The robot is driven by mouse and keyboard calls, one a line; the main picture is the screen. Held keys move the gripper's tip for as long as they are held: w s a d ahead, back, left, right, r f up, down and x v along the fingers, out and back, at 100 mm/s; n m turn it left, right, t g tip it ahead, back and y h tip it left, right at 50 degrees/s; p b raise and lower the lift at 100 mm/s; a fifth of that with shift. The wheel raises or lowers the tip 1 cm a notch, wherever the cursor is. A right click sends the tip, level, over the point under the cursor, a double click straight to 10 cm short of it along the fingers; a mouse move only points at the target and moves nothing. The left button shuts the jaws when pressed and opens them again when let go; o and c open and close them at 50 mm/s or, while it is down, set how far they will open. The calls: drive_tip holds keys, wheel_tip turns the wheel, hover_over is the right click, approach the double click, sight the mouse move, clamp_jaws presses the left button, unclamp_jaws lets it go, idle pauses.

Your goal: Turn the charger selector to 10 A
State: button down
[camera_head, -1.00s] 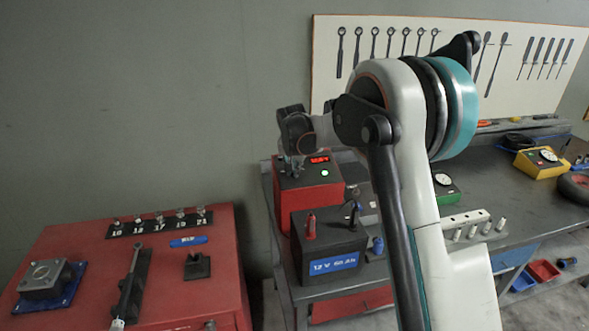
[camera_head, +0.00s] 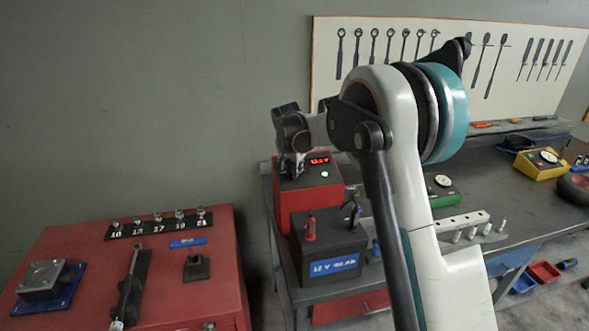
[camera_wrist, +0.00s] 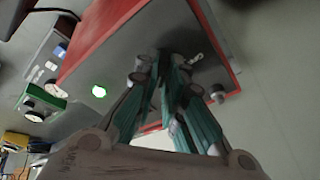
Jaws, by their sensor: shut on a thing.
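The charger (camera_head: 324,199) is a red box on the bench, with a lit red display (camera_head: 319,161) and a green lit button (camera_head: 324,174). The button also shows in the wrist view (camera_wrist: 98,91), on the charger's grey face (camera_wrist: 122,72). My gripper (camera_head: 291,168) is at the left part of that face. In the wrist view my gripper (camera_wrist: 172,80) has its fingers close together against the face. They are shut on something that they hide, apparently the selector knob. I cannot read the selector's setting or any 10 A mark.
A dark battery (camera_head: 328,246) with a blue label stands in front of the charger. A metal post (camera_wrist: 218,95) sticks out close beside my fingers. A green meter (camera_head: 441,189) is right of my arm. A red cabinet (camera_head: 190,300) with tools stands left.

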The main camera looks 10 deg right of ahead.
drive_tip(key=c, duration=1.7)
unclamp_jaws()
drive_tip(key=v, duration=1.2)
